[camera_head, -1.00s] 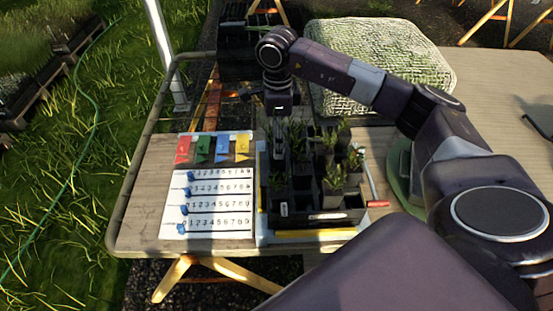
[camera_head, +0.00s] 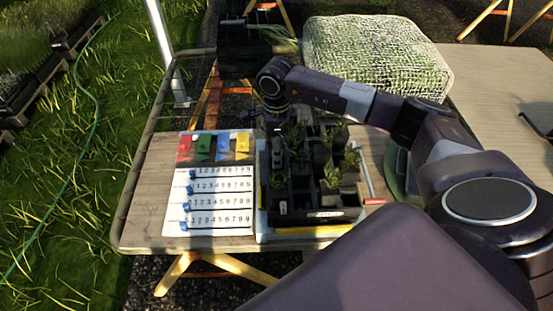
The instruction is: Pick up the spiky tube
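A black tray (camera_head: 347,215) holds dark square tubes with green seedlings. The plants are small, so I cannot tell which tube is the spiky one. My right arm reaches in from the right, and my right gripper (camera_head: 277,150) points down into the back left part of the tray, among the tubes. Its fingers are dark against the dark tubes, so their opening and any hold are unclear. My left gripper is out of view.
A white board (camera_head: 215,230) with numbered rows, blue sliders and coloured flags lies left of the tray. A red-handled tool (camera_head: 375,201) lies to the right. A mesh-covered block (camera_head: 375,55) and a black crate (camera_head: 245,60) are behind.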

